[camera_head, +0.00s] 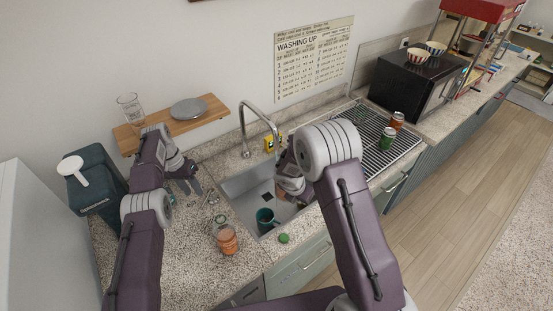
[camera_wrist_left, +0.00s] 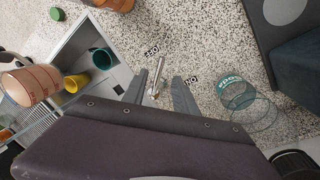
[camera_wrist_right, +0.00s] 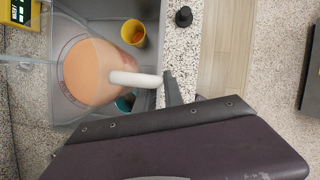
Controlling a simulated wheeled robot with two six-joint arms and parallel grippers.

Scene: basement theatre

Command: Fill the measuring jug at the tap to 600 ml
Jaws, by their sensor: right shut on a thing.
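The measuring jug (camera_wrist_right: 92,72) is see-through with an orange tint and a pale handle (camera_wrist_right: 138,79). My right gripper (camera_wrist_right: 160,82) is shut on that handle and holds the jug over the sink (camera_head: 247,185). The left wrist view also shows the jug (camera_wrist_left: 30,85); my right arm mostly hides it in the head view. The curved tap spout (camera_head: 245,135) reaches over the sink. I cannot read the jug's level. My left gripper (camera_wrist_left: 158,88) is open, its fingers either side of a small metal tap lever (camera_wrist_left: 157,75), with small labels beside it; contact is unclear.
A teal mug (camera_wrist_left: 101,57) and a yellow cup (camera_wrist_left: 74,82) stand in the sink. An orange jar (camera_head: 227,238) and a green item (camera_head: 284,238) are near its front edge. A yellow device (camera_head: 271,143) is behind the sink. Cans (camera_head: 388,138) stand on the drainer (camera_head: 365,135).

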